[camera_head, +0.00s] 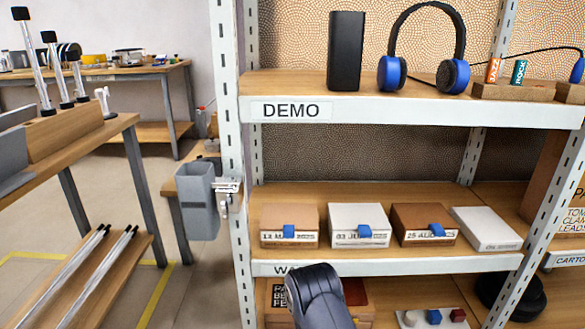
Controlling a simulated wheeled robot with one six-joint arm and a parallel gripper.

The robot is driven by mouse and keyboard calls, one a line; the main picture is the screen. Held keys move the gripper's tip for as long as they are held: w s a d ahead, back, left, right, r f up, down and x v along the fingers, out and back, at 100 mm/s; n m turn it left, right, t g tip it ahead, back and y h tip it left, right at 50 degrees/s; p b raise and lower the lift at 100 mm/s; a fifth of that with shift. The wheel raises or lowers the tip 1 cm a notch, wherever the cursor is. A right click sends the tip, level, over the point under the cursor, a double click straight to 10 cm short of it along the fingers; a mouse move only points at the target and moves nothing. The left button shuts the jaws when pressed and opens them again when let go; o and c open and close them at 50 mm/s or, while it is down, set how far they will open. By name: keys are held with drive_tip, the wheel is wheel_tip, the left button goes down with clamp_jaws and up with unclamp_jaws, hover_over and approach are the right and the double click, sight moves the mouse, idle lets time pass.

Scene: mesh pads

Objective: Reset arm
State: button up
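A dark, rounded link of my arm (320,297) rises from the bottom edge in the middle of the head view. It stands in front of the lower part of the shelf rack. My gripper's fingers do not show, so I cannot see whether it is open or holds anything.
A white metal rack holds a DEMO shelf (420,108) with a black speaker (346,50) and blue headphones (425,60). Below, several small boxes sit on a shelf (340,190). A grey bin (197,200) hangs on the left post. Workbenches stand left, with open floor between.

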drive_tip(key=f+p+v, duration=0.1)
drive_tip(key=p+v, duration=0.1)
drive_tip(key=v, duration=0.6)
drive_tip(key=w+d+r+m+g+y+b, duration=0.1)
drive_tip(key=w+d+m+y, duration=0.4)
drive_tip(key=m, duration=0.8)
drive_tip(key=shift+w+r+g+y+b, duration=0.2)
drive_tip(key=shift+w+g+y+b, duration=0.5)
drive_tip(key=shift+w+y+b, duration=0.95)
drive_tip(key=shift+w+d+h+p, duration=0.15)
drive_tip(key=shift+w+h+p, duration=0.25)
drive_tip(key=shift+p, duration=0.2)
